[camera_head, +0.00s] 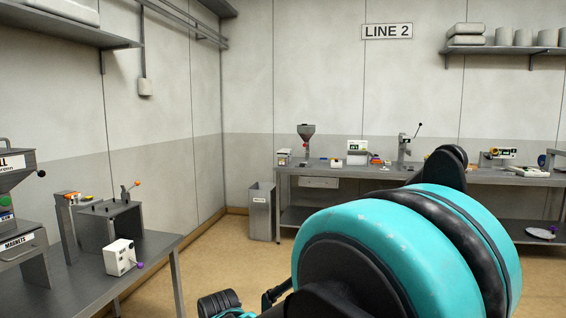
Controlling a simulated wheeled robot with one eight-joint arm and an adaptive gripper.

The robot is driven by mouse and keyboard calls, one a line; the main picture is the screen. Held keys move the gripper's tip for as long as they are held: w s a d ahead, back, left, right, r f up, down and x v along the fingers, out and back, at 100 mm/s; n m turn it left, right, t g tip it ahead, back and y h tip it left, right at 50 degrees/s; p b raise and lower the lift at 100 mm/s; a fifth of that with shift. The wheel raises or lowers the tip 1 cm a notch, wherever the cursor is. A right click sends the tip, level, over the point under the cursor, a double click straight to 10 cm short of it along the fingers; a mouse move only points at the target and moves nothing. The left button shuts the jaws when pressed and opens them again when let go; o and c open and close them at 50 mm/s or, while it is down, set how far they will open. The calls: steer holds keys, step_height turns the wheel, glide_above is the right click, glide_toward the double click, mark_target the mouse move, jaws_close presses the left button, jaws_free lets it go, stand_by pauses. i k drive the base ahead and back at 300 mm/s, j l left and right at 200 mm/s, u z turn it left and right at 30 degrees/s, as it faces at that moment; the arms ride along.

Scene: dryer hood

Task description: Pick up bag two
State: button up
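No bag marked as two can be made out. White, sack-like bundles (466,35) lie stacked at the left end of the upper right wall shelf, with no readable label. Another pale, rounded bundle (62,10) lies on the upper left wall shelf, also unlabelled as far as I can see. My teal and black arm fills the lower right foreground and covers part of the floor and back bench. My gripper's fingers cannot be made out, so I see nothing held.
A metal bench (150,243) at left carries a hopper machine (14,190), a grey box device and a small white box (120,257). A long bench (340,173) with a funnel device and press stands at the back wall. A grey bin (261,212) stands beside it. The middle floor is clear.

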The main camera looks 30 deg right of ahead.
mark_target(282, 157)
steer(key=i+l+z, duration=0.85)
steer(key=i+z, duration=0.15)
steer(key=i, duration=0.25)
steer(key=i+l+z, duration=0.1)
steer(key=i+z, duration=0.25)
steer(key=i, duration=1.95)
